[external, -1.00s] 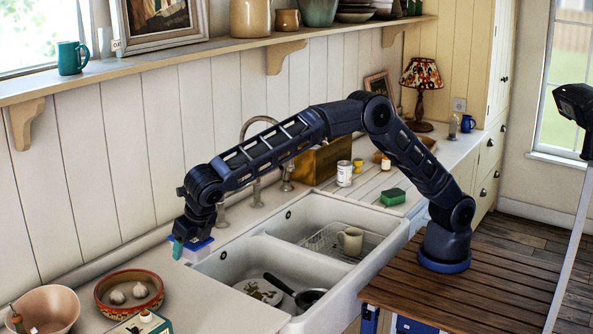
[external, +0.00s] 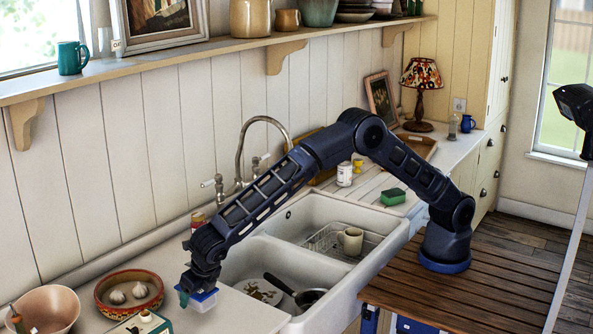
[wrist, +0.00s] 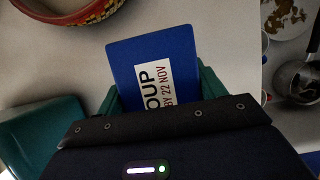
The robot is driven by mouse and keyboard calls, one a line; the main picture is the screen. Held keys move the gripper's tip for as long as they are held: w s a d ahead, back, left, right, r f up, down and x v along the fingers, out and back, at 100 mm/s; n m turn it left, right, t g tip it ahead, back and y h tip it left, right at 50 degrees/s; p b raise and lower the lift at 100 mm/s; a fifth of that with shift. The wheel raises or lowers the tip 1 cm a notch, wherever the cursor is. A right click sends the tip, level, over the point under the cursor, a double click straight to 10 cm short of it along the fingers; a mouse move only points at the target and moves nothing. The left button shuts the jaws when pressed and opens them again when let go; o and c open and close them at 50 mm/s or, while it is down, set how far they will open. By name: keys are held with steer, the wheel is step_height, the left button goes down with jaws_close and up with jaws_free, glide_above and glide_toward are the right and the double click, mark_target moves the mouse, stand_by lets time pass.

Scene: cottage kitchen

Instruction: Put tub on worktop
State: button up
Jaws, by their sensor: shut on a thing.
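The tub (external: 203,301) is a small clear box with a blue lid, and it shows just left of the sink. In the wrist view its blue lid (wrist: 150,60) carries a white label with "OUP" and "22 NOV" readable. My gripper (external: 196,292) points down and is shut on the tub, with green fingertips on both sides of it. The pale worktop (external: 235,315) lies under and around the tub. I cannot tell whether the tub's base touches the worktop.
A red patterned bowl (external: 128,292) with garlic stands left of the tub. A teal and cream box (external: 142,324) is close in front. The double sink (external: 240,262) is to the right, holding a pan (external: 310,297). A can (external: 197,221) stands behind my wrist.

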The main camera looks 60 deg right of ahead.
mark_target(199, 314)
steer(key=shift+f, duration=2)
steer(key=shift+f, duration=0.3)
steer(key=o, duration=1.1)
steer(key=shift+f, duration=0.15)
steer(key=shift+o, duration=0.3)
steer(key=shift+d+f, duration=0.2)
steer(key=shift+f, duration=0.05)
steer(key=v, duration=1.3)
steer(key=shift+w+a+r, duration=0.15)
steer(key=shift+a+r, duration=0.05)
